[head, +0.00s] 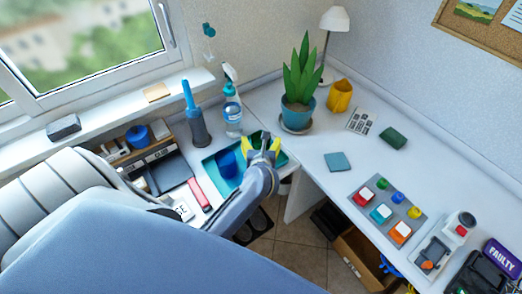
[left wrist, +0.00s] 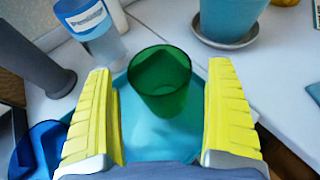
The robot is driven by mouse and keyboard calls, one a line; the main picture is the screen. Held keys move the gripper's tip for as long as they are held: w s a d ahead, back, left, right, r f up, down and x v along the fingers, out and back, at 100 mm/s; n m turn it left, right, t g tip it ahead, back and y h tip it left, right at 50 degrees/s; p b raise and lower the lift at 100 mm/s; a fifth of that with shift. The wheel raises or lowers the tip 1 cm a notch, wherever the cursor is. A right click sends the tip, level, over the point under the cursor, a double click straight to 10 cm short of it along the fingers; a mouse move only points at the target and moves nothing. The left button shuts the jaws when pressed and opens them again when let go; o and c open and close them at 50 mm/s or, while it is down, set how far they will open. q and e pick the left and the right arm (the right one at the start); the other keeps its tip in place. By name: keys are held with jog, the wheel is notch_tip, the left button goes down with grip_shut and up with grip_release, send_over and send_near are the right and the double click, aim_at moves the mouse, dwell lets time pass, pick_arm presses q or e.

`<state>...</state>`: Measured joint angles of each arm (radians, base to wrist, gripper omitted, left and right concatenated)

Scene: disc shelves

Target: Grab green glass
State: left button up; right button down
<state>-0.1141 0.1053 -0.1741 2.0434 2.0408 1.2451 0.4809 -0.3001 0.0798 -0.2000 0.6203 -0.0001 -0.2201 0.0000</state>
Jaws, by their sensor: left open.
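The green glass (left wrist: 160,85) stands upright on a teal tray (left wrist: 140,140), which also shows in the head view (head: 283,158). My left gripper (left wrist: 159,75) is open, its two yellow fingers spread to the left and right of the glass in the left wrist view. The glass appears between and just ahead of the fingers, with visible gaps on both sides. In the head view my left gripper (head: 261,146) is over the tray's right part and hides most of the green glass. A blue glass (head: 228,163) stands on the same tray, left of the gripper. My right gripper is not in view.
A spray bottle (head: 232,112) and a grey-blue cylinder (head: 199,130) stand behind the tray. A potted plant (head: 298,110) is at the back right. A yellow pitcher (head: 339,97) stands beyond it. The desk between plant and blue square (head: 338,162) is clear.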

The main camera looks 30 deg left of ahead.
pick_arm(q)
jog(key=shift+x, duration=0.85)
jog(key=shift+c, duration=0.3)
jog(key=c, duration=1.6)
